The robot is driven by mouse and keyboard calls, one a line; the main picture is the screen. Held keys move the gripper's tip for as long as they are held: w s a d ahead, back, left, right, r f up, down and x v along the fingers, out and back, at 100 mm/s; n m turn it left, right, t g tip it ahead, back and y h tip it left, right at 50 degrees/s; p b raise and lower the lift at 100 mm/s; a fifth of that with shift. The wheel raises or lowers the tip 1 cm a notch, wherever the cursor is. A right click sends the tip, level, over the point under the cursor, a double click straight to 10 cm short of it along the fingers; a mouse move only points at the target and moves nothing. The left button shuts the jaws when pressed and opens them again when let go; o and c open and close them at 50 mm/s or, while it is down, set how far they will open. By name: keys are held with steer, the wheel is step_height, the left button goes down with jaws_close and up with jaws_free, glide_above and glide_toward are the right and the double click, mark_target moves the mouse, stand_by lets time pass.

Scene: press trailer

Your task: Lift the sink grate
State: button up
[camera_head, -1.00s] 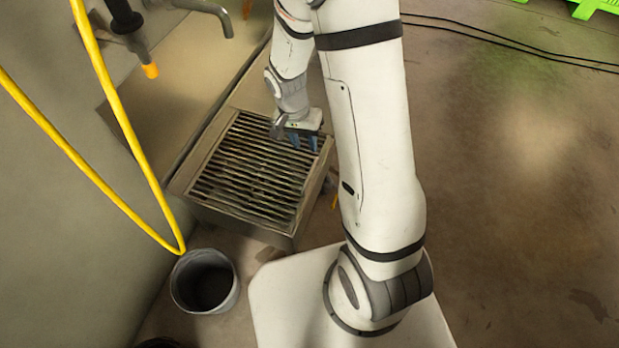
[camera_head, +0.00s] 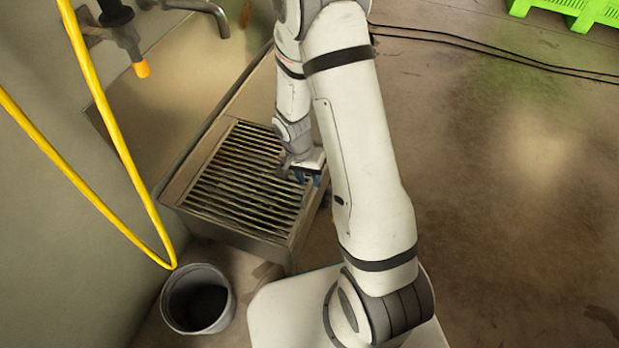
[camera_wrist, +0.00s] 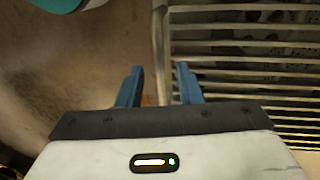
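The sink grate (camera_head: 243,185) is a panel of parallel metal bars lying in the low sink (camera_head: 225,230) beside the wall. In the wrist view the grate (camera_wrist: 245,75) fills the right side. My gripper (camera_head: 312,178) is at the right edge of the grate in the head view. In the wrist view its two blue fingers stand apart with a clear gap, and my gripper (camera_wrist: 160,85) straddles the sink's edge in the picture, one finger over the floor side and one over the bars. Nothing shows held. The fingertips' height above the edge cannot be told.
A grey bucket (camera_head: 198,300) stands on the floor in front of the sink. A yellow hose (camera_head: 120,125) hangs at the left, and a tap (camera_head: 215,14) is on the wall. Black cables (camera_head: 480,52) and a green crate (camera_head: 575,10) lie far right.

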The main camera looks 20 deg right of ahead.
steer(key=shift+c, duration=0.4)
jaws_close()
